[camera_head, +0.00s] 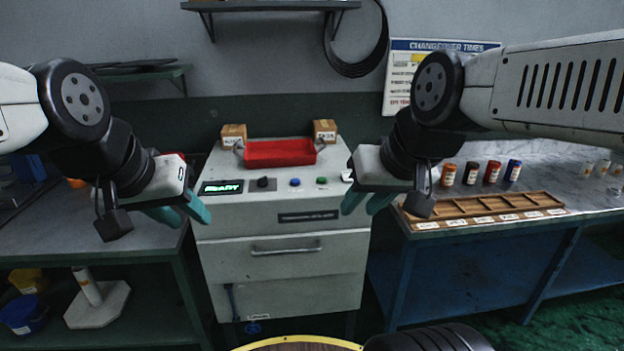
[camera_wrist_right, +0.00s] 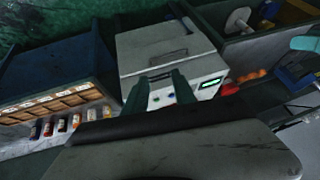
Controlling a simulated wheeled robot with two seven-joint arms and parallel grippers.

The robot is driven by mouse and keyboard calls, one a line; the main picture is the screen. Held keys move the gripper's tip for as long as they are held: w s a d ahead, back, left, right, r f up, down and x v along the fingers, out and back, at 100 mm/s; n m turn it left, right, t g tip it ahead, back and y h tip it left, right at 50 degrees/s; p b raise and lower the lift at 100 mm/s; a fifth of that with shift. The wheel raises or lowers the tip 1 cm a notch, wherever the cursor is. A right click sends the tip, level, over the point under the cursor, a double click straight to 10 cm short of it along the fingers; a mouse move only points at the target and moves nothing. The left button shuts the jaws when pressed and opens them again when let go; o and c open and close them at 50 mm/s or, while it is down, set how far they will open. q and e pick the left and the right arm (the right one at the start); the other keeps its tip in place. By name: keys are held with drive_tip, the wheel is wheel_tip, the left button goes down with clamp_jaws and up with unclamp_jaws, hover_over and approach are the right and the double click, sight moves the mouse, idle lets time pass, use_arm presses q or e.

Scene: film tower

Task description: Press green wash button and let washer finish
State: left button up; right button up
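The white washer cabinet (camera_head: 283,265) stands in the middle of the head view, its drawer front closed. Its lit display (camera_head: 221,187) reads READY in green. Right of it are a black knob (camera_head: 263,183), a blue button (camera_head: 295,182) and the green button (camera_head: 322,180). My right gripper (camera_head: 366,203) is open and empty, to the right of the green button in the head view. In the right wrist view, the green button (camera_wrist_right: 156,98) shows between its parted fingers. My left gripper (camera_head: 180,213) is open and empty, left of the display.
A red tray (camera_head: 280,153) sits on the washer between two small cardboard boxes. The right bench holds a wooden compartment tray (camera_head: 482,208) and several capped bottles (camera_head: 470,173). The left bench (camera_head: 80,212) carries a few items partly hidden by my left arm.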

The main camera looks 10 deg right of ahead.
drive_tip(key=shift+c, duration=0.2)
clamp_jaws()
idle(1.6)
